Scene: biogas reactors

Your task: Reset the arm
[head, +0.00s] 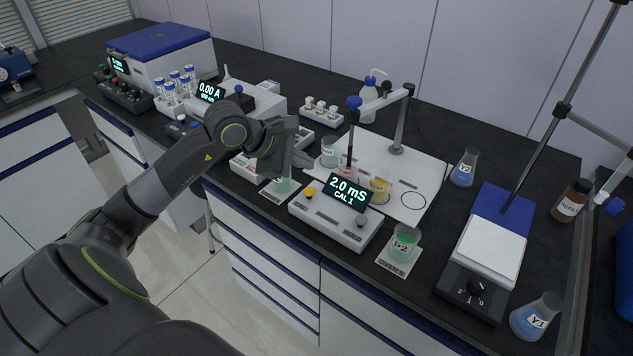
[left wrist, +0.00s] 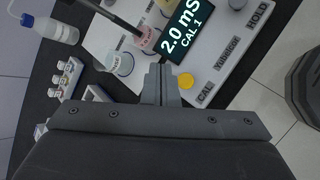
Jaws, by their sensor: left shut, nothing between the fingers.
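My left arm comes in from the left in the head view, with its left gripper (head: 312,157) over the bench, beside the conductivity meter (head: 330,222). The meter's display (head: 348,192) reads "2.0 mS CAL 1". In the left wrist view the left gripper (left wrist: 161,70) is shut, its fingers together with nothing between them, close to the meter's yellow button (left wrist: 186,81). That yellow button also shows in the head view (head: 309,192). Whether the fingers touch anything is not clear. My right gripper is not in view.
Beakers and a probe stand (head: 398,140) are on a white board (head: 432,165) behind the meter. A stirrer hotplate (head: 489,250), flasks Y2 (head: 463,168) and Y1 (head: 536,318) are further right. A sample rack (head: 178,98) is left.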

